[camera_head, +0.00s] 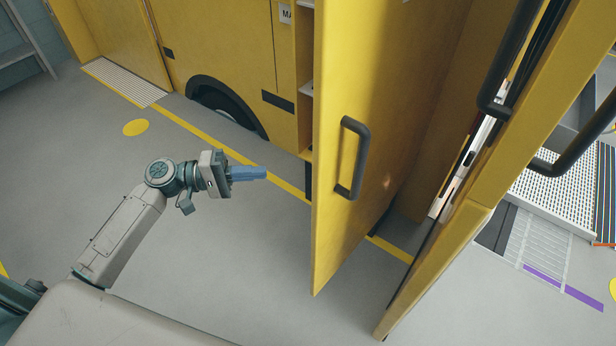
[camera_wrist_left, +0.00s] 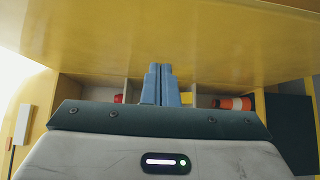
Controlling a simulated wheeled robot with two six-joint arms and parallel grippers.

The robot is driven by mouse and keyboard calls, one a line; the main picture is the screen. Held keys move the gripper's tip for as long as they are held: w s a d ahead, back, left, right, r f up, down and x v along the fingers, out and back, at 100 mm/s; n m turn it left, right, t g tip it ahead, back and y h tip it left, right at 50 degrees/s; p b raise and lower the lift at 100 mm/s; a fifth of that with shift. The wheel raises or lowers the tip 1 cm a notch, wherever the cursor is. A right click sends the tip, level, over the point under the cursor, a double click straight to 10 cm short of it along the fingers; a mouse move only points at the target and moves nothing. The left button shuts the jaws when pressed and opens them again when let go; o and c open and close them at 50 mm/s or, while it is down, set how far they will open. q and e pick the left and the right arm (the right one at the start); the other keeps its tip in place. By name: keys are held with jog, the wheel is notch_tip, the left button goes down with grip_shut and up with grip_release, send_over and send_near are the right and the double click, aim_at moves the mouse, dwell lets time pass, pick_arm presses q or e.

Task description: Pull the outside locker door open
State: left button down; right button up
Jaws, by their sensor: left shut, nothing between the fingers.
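The yellow locker door (camera_head: 385,110) stands swung out from the vehicle's side in the head view, with a dark bar handle (camera_head: 352,160) on its face. Shelves of the locker (camera_head: 306,90) show past its left edge. My left gripper (camera_head: 264,173) is left of the door, shut and empty, its blue fingers pointing right, apart from the handle. In the left wrist view the shut fingertips (camera_wrist_left: 160,72) show before the locker's compartments (camera_wrist_left: 208,92), with a yellow panel, apparently the door (camera_wrist_left: 160,35), across the top. My right gripper is not in view.
Another yellow door or panel (camera_head: 470,210) with dark grab handles (camera_head: 510,60) stands at the right, near a ramp (camera_head: 570,180). A wheel (camera_head: 225,105) is at the back. An orange-red cylinder (camera_wrist_left: 232,103) lies in the locker. Grey floor (camera_head: 235,255) is clear around my left arm.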

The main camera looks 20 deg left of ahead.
pick_arm(q)
jog(key=s+d+p+x, duration=0.1)
jog(key=p+x, duration=0.4)
jog(key=x, duration=0.6)
jog(key=shift+s+d, duration=0.3)
jog(key=shift+s, duration=0.25)
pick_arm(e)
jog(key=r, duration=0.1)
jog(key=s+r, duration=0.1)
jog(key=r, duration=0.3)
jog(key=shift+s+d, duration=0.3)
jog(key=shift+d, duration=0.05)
